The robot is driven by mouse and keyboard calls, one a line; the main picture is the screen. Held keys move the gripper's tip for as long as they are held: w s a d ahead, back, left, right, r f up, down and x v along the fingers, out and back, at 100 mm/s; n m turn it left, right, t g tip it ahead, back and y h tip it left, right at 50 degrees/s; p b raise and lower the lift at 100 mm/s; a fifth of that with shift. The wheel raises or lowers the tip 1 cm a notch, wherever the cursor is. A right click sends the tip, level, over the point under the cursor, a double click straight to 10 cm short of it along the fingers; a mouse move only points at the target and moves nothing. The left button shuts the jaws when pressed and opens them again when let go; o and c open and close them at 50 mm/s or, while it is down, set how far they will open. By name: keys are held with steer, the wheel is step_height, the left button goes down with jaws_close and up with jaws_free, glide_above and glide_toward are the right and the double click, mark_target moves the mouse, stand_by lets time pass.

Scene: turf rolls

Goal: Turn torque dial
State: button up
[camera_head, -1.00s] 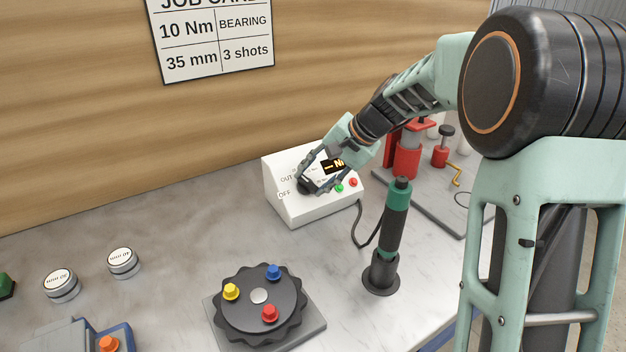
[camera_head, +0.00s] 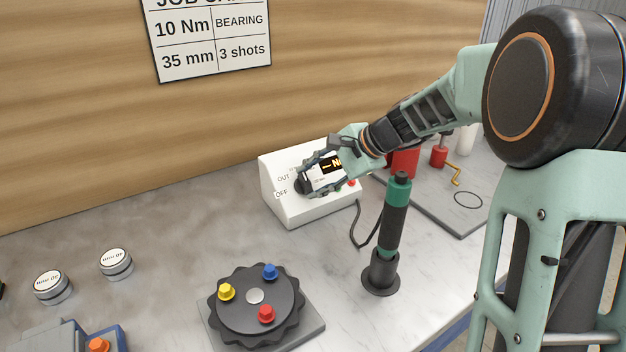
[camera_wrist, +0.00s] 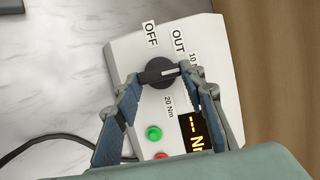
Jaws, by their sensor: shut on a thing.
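The torque dial (camera_wrist: 157,72) is a round black knob with a raised grip and a white pointer line, on the sloped face of a white control box (camera_head: 290,208). Labels OFF, OUT, 10 and 20 Nm stand around it in the wrist view. The pointer line lies toward the 10 label, whose end is hidden by a finger. My gripper (camera_wrist: 162,78) is shut on the dial, one finger on each side; it also shows in the head view (camera_head: 306,183). The display (camera_wrist: 195,130) shows dashes and part of "Nm". A green button (camera_wrist: 153,132) and a partly hidden red button (camera_wrist: 162,156) sit below the dial.
A green-and-black screwdriver (camera_head: 393,225) stands in a holder right of the box, its cable running to the box. A black turntable (camera_head: 256,325) with coloured knobs sits in front. A job card (camera_head: 210,40) on the wall reads 10 Nm, BEARING, 35 mm, 3 shots.

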steer(key=o, duration=1.2)
steer(key=shift+c, duration=0.2)
steer(key=v, duration=1.2)
steer(key=shift+a+r, duration=0.1)
